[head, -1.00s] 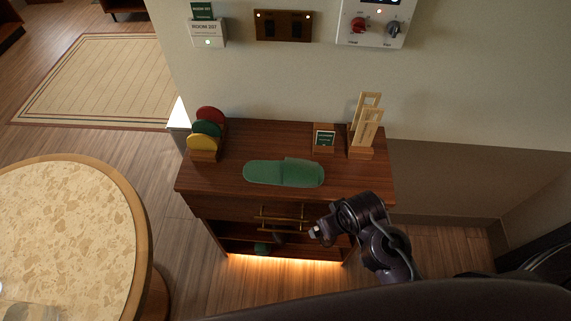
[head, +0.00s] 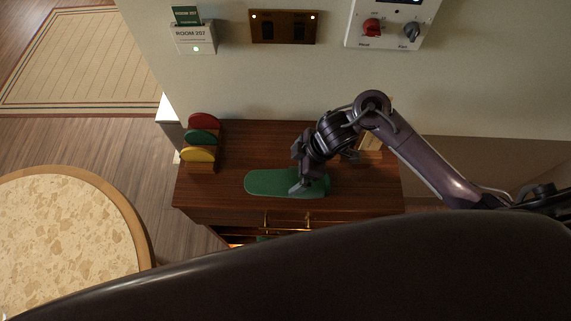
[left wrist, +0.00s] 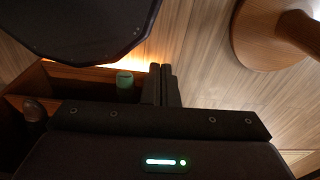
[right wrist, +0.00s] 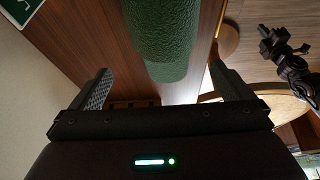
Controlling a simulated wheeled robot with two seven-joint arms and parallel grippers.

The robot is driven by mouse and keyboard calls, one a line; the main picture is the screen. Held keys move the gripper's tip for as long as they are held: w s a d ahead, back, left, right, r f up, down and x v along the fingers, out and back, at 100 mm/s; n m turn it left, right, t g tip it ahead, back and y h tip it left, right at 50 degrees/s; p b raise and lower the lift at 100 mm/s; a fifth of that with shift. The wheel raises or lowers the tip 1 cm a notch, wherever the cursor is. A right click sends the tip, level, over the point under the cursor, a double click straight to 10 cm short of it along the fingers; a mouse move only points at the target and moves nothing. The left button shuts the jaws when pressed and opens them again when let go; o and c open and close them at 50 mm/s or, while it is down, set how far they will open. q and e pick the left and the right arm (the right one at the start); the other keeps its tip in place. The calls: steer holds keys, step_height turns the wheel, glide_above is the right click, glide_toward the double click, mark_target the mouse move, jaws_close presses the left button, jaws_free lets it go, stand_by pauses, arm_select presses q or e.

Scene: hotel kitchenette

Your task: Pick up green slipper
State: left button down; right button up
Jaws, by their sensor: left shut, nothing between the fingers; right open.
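The green slipper (head: 268,183) lies flat on top of the wooden cabinet (head: 235,206). My right gripper (head: 298,171) is over its right end, one finger on either side, and hides part of that end. In the right wrist view the slipper (right wrist: 165,35) extends between the spread, open fingers (right wrist: 160,72). Whether they touch it I cannot tell. My left gripper (left wrist: 164,84) is shut and empty in the left wrist view, low near the cabinet's open shelf. It is not visible in the head view.
A rack with red, green and yellow discs (head: 201,137) stands at the cabinet's left. A wooden stand (head: 371,141) is partly hidden behind my right arm. A small green object (left wrist: 125,80) sits in the lower shelf. A round table (head: 140,225) is at left.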

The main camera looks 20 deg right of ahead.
mark_target(290, 176)
steer(key=shift+d+f, duration=0.3)
steer(key=shift+s+a+f+g, duration=0.15)
steer(key=shift+s+f+g, duration=0.05)
steer(key=shift+f+g, duration=0.1)
steer(key=shift+s+a+f, duration=0.2)
steer(key=shift+a+f, duration=0.5)
steer(key=shift+f, duration=0.35)
steer(key=x, duration=0.3)
steer(key=shift+w, duration=0.3)
steer(key=shift+w+f, duration=0.1)
steer(key=shift+f, duration=0.2)
steer(key=shift+a, duration=0.1)
steer(key=c, duration=1)
arm_select(q)
steer(key=shift+s+a+r, duration=0.2)
steer(key=shift+s, duration=0.3)
